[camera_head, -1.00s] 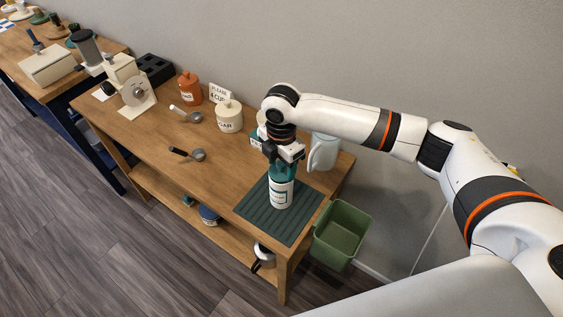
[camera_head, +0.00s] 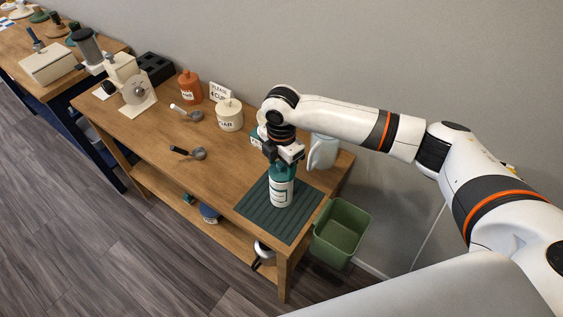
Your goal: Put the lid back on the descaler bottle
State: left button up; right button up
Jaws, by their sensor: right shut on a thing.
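The descaler bottle (camera_head: 281,190), white-labelled with a teal top part, stands upright on the dark ribbed mat (camera_head: 252,206) at the right end of the wooden table. My right gripper (camera_head: 283,160) points down directly over the bottle, shut at its top. The lid is hidden between the fingers, so I cannot tell whether it is seated on the neck. My left gripper is not in view.
A pale jug (camera_head: 323,153) stands close behind the gripper. A cream sugar jar (camera_head: 229,115), an orange jar (camera_head: 190,87) and two scoops are further left. A green bin (camera_head: 342,233) stands beside the table's right end.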

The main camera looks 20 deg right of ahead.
jog(key=shift+p, duration=0.45)
dwell(0.4)
jog(key=o, duration=1.4)
jog(key=shift+r, duration=0.1)
jog(key=shift+r+p, duration=3.45)
jog(key=shift+p, duration=0.4)
grip_shut()
